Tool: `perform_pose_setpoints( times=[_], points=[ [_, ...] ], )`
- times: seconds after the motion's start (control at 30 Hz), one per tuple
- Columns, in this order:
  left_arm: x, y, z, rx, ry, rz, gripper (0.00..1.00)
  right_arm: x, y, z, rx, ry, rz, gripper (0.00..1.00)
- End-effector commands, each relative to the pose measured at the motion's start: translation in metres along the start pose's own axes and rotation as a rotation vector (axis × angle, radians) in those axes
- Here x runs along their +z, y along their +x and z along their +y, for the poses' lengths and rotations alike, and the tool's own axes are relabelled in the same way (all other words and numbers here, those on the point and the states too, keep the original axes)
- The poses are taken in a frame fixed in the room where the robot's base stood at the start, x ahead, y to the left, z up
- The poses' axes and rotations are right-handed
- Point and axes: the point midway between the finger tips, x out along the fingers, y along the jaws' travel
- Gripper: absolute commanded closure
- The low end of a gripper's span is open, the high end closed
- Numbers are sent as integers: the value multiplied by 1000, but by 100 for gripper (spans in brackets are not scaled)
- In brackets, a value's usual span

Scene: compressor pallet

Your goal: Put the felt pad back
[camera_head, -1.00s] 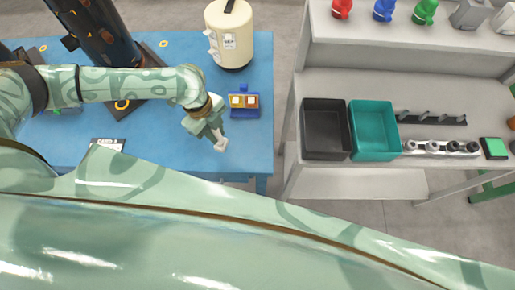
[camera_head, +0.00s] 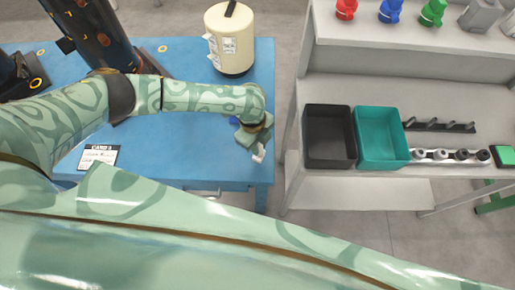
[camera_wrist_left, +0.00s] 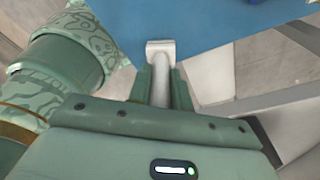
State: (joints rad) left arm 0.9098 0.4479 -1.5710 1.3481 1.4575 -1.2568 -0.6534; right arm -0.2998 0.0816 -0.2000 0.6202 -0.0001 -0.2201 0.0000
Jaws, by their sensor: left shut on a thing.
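My left gripper (camera_head: 250,138) hangs over the right front part of the blue table (camera_head: 190,172). It is shut on a pale grey piece (camera_head: 258,153) that has a stem and a wider flat end. In the left wrist view the stem of this piece runs between the two green fingers of the gripper (camera_wrist_left: 160,88), with its flat end (camera_wrist_left: 160,45) out beyond the tips. I cannot tell whether this piece is the felt pad, and no other pad shows clearly. My right gripper is not in view.
A cream cylinder (camera_head: 230,45) stands at the table's back right. A white card (camera_head: 98,156) lies at its front left. Right of a floor gap, a grey bench (camera_head: 440,90) holds a black bin (camera_head: 330,158), a teal bin (camera_head: 381,161) and small parts.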

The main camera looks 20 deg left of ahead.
Motion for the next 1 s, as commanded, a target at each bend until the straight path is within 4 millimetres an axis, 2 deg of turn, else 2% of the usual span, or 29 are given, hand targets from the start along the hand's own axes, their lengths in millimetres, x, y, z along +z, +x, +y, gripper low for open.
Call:
perform_pose_setpoints(
  times=[0.03,0.13,0.37,0.4,0.43,0.47,0.77,0.87,1.0],
  points=[
    [3,13,2,4,-1,-1,100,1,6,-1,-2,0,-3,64],
    [5,27,2,4,-2,-1,100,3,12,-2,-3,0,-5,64],
    [6,27,2,2,-1,-2,100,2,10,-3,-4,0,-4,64],
    [6,27,2,2,-1,-2,68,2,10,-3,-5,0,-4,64],
    [6,27,2,2,-1,-2,60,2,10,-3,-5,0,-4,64],
    [6,27,2,2,-1,-2,58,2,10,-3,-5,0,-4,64],
    [6,24,2,2,-2,-1,58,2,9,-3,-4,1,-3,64],
    [6,11,2,0,-1,-2,58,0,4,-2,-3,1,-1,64],
    [6,-21,1,-2,-1,-2,58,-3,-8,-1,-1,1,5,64]
  ],
)
